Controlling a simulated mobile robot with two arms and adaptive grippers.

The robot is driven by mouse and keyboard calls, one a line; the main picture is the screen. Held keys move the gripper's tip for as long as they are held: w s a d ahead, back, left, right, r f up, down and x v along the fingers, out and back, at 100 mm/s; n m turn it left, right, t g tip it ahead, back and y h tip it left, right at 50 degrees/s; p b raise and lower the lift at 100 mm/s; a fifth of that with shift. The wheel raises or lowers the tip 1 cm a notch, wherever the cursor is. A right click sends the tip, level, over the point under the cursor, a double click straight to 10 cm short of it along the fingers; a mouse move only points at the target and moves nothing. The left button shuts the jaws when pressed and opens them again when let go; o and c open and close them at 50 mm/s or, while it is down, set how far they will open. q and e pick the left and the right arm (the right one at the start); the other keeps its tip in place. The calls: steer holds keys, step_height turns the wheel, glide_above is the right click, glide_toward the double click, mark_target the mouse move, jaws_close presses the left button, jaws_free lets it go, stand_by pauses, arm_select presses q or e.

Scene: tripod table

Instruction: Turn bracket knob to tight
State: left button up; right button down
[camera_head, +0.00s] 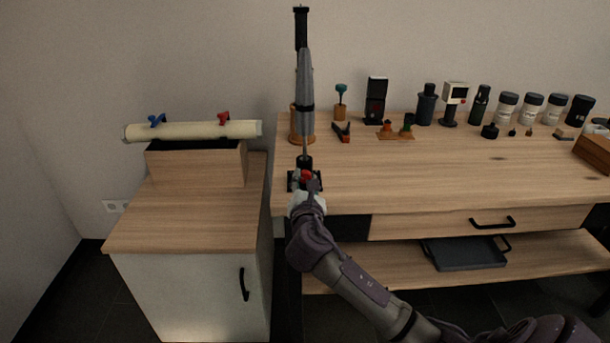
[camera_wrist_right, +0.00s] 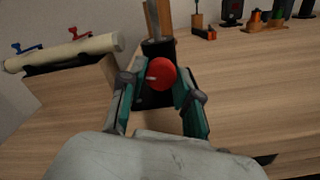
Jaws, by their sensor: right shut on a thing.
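The red bracket knob (camera_head: 306,175) is on the black bracket (camera_head: 292,181) at the front left edge of the wooden table. In the right wrist view the round red knob (camera_wrist_right: 162,74), with a pale mark on its face, sits between my right gripper's two fingers (camera_wrist_right: 158,88). In the head view my right gripper (camera_head: 307,185) reaches up to the knob from the front and is shut on it. A grey closed umbrella-like tripod (camera_head: 305,80) stands upright above the bracket. Part of the bracket is hidden behind my gripper. My left gripper is not in view.
A cabinet (camera_head: 190,225) on the left carries a box (camera_head: 197,165) with a cream tube (camera_head: 190,131) on it, bearing a blue and a red handle. Several bottles, jars and small tools line the table's back. The table's middle right is clear. A tray (camera_head: 465,252) lies on the shelf below.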

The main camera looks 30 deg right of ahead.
steer(key=m, duration=0.2)
steer(key=shift+m+p, duration=0.3)
steer(key=shift+m, duration=0.1)
steer(key=m, duration=0.2)
steer(key=shift+m, duration=0.4)
steer(key=m, duration=0.3)
steer(key=shift+m, duration=0.3)
steer(key=m, duration=0.3)
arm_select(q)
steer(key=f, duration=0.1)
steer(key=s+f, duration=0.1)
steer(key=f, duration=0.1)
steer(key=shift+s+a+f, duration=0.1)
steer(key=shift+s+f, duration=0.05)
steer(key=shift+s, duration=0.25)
arm_select(e)
steer(key=shift+m, duration=0.3)
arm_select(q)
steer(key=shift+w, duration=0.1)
